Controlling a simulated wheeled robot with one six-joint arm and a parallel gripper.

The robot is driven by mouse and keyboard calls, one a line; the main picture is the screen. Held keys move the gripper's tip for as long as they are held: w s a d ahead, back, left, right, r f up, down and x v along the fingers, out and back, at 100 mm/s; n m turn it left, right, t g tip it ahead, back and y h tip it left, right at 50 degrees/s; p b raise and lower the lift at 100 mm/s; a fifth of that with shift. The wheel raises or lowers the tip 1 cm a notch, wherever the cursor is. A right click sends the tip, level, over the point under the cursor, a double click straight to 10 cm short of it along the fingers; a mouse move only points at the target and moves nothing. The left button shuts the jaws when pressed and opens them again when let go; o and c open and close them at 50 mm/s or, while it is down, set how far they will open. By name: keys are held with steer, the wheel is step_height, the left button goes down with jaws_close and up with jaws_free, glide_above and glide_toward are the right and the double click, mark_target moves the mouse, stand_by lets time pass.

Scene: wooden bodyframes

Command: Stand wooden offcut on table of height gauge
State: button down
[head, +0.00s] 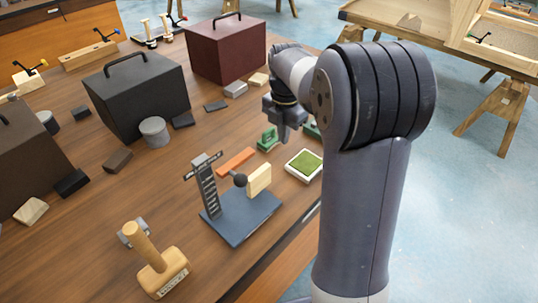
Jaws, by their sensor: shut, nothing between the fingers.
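The height gauge stands near the front edge of the bench, with a dark blue flat table (243,222), an upright graduated column (208,190) and a dark ball on its arm. A pale wooden offcut (260,180) stands upright at the far right part of that table, close beside the ball; its lower edge appears to rest on the table. My gripper (284,138) is beyond the gauge, above the bench and apart from the offcut. It is shut and empty, and small in view; my arm hides part of the bench behind it.
A green block (268,138), an orange bar (236,162) and a green-topped tray (304,165) lie behind the gauge. A black box (137,92) and a maroon box (227,49) stand further back. Small blocks lie scattered.

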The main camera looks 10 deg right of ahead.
mark_target(268, 164)
steer(key=f+p, duration=0.1)
steer(key=f, duration=0.8)
steer(key=shift+s+f, duration=0.1)
steer(key=shift+s, duration=0.1)
steer(key=s+a, duration=0.1)
steer(key=a+p, duration=0.1)
steer(key=shift+s+a+f, duration=0.1)
steer(key=shift+s+a, duration=0.3)
steer(key=shift+s+a+f, duration=0.1)
steer(key=shift+s+a, duration=0.1)
steer(key=shift+a, duration=0.1)
steer(key=shift+s+a, duration=0.6)
steer(key=shift+a, duration=0.35)
steer(key=shift+d, duration=0.1)
steer(key=shift+w, duration=0.1)
